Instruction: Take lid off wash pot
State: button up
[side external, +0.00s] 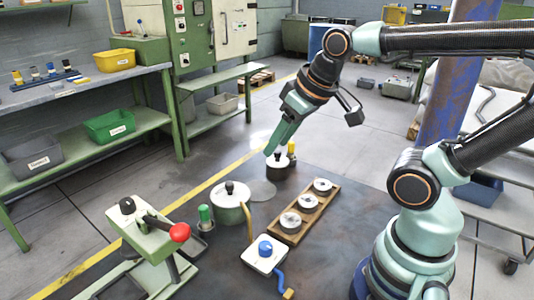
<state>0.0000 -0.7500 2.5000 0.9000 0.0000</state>
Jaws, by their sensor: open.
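My gripper (272,149) is open and points down at the back of the dark table. Its pale green fingers are just above a small dark pot (277,172) with a light top and a black knob. I cannot tell whether they touch the knob. A larger pale green pot (231,213) stands nearer the camera, with a lid (229,198) on it and a black knob on top. A tan spout or handle stands at its right. Which of the two pots is the wash pot cannot be told from their looks.
A flat grey disc (262,191) lies between the pots. A wooden tray (309,215) holds three round pieces. A green press with a red ball (179,232), a green-capped bottle (206,216) and a blue-knobbed box (265,254) stand in front. A yellow-topped item (291,148) stands behind the dark pot.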

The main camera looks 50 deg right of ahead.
jog(key=shift+o, duration=0.3)
jog(key=shift+o, duration=0.8)
jog(key=m+g, duration=0.6)
jog(key=m, duration=0.9)
send_over(230, 183)
notch_tip(230, 183, down, 4)
notch_tip(230, 183, down, 13)
jog(key=shift+r, duration=0.2)
grip_shut()
